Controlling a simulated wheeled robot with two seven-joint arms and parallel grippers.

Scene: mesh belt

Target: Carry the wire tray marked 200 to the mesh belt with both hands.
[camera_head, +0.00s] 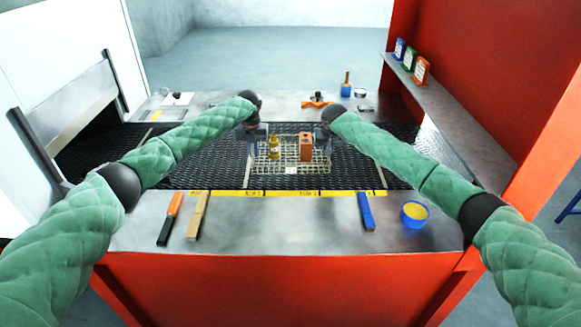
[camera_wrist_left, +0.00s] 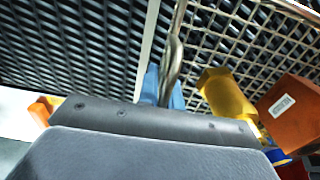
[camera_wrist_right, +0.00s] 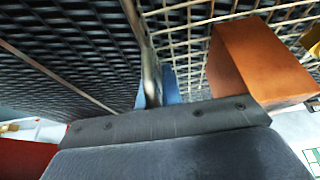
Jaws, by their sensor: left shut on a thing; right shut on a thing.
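The wire tray (camera_head: 291,170) is a pale wire basket over the black mesh belt (camera_head: 210,163), with a small white tag on its front; I cannot read the number. I cannot tell whether its base touches the belt. A yellow bottle (camera_head: 274,150) and an orange-brown box (camera_head: 306,147) stand in it. My left gripper (camera_head: 253,148) is shut on the tray's left side, and my right gripper (camera_head: 324,142) is shut on its right side. The tray mesh also shows in the left wrist view (camera_wrist_left: 245,40) and in the right wrist view (camera_wrist_right: 190,30).
A yellow marked strip (camera_head: 290,193) runs along the belt's front edge. A hooded opening (camera_head: 78,105) stands left; a red wall rises right.

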